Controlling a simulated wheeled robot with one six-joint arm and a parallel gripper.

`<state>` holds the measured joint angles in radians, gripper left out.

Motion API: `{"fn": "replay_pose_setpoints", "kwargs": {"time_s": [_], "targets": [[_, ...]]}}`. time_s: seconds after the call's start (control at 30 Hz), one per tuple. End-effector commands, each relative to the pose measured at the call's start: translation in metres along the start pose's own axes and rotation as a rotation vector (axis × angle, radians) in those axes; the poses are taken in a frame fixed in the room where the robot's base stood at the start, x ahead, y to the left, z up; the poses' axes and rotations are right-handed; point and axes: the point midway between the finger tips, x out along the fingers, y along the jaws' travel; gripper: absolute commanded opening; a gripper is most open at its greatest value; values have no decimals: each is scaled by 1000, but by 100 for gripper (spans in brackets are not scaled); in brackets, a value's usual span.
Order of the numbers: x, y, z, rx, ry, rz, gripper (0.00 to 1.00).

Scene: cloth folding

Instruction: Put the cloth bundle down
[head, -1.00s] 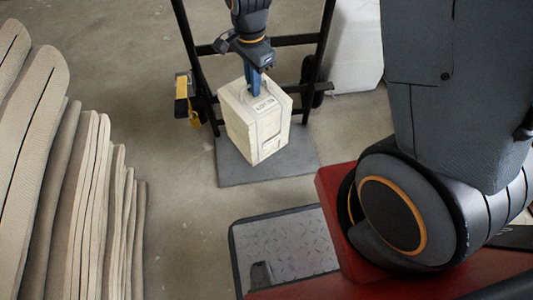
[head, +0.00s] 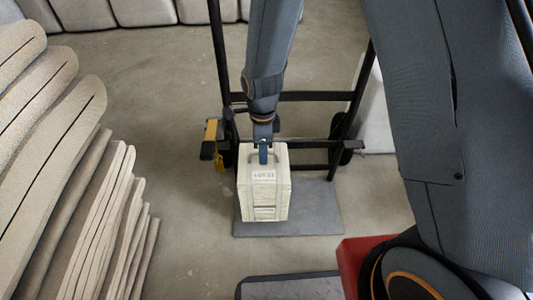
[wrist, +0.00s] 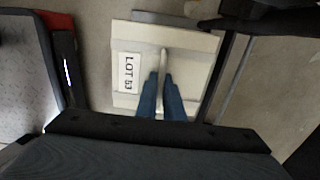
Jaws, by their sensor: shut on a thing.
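The cloth bundle (head: 264,195) is a pale cream, box-shaped block with a label and a strap handle on top. My gripper (head: 263,154) is above it in the head view, its blue fingers shut on the handle. In the wrist view the bundle (wrist: 195,60) fills the middle, its label reads "LOT 53", and my gripper (wrist: 160,78) has its fingers around the strap. The bundle hangs upright over the left part of a grey plate (head: 315,212). I cannot tell whether its underside touches the plate.
A black-framed hand truck (head: 312,97) stands behind the bundle, with a yellow item (head: 210,135) at its left. Stacked beige slabs (head: 70,190) fill the left. Pale padded blocks (head: 145,10) line the back. Concrete floor (head: 190,240) is clear between slabs and plate.

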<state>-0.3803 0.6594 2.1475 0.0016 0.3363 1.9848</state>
Motion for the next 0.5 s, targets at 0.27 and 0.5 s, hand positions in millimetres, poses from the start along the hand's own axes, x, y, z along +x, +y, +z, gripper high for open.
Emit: {"fn": "replay_pose_setpoints", "kwargs": {"time_s": [0.27,0.5], "targets": [[22,-1,0,-1,-1,-2,0],[49,-1,0,-1,-1,-1,0]]}}
